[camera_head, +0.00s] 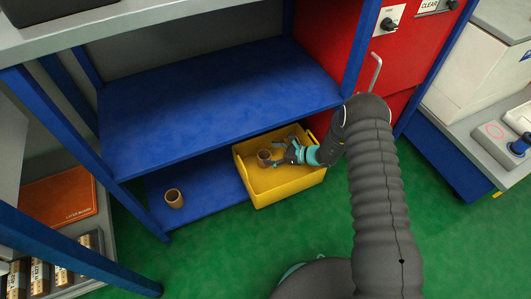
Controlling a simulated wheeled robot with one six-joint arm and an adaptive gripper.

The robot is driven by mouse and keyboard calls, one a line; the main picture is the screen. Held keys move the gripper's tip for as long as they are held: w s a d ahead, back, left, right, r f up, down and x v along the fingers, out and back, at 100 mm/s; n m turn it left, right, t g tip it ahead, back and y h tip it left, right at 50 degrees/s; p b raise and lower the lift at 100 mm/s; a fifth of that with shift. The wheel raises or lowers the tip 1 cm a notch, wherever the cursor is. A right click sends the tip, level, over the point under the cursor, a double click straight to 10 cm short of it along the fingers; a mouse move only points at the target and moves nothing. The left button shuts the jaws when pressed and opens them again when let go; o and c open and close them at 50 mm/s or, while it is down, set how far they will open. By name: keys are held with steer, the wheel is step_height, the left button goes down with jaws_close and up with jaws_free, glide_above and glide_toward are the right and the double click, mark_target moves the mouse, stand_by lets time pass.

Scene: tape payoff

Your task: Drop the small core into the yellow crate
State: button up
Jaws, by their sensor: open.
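The yellow crate (290,188) stands at the right end of the low blue shelf, its open top facing up. A small brown core (264,158) shows inside the crate's outline, at its left-middle part. My gripper (279,154) is over the crate, coming in from the right, with its fingers open just right of this core. I cannot tell whether a finger touches the core. Another brown core (174,198) stands upright on the low blue shelf, left of the crate. My arm hides part of the crate's right side.
The upper blue shelf (215,95) lies above and behind the crate, with a blue post at its right. A red cabinet (400,55) with a handle stands behind my arm.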

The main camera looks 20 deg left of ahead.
steer(key=v, duration=0.9)
steer(key=s+d+r+n+h+p, duration=0.1)
steer(key=s+d+r+n+h, duration=0.3)
steer(key=r, duration=0.7)
steer(key=s+d+r+n, duration=0.1)
steer(key=d+r+n, duration=0.3)
steer(key=r, duration=0.6)
steer(key=s+d+r+n+h+p, duration=0.1)
steer(key=s+d+r+n+h, duration=0.15)
steer(key=d+r, duration=0.6)
steer(key=s+d+r+n+t+h+p, duration=0.2)
steer(key=s+d+r+n+t+h, duration=0.4)
steer(key=s+d+r, duration=1)
steer(key=s+r+h, duration=0.1)
steer(key=s+r, duration=0.1)
steer(key=s, duration=0.1)
steer(key=shift+s+d+r+n+t, duration=0.35)
steer(key=shift+s+d+r+t, duration=0.05)
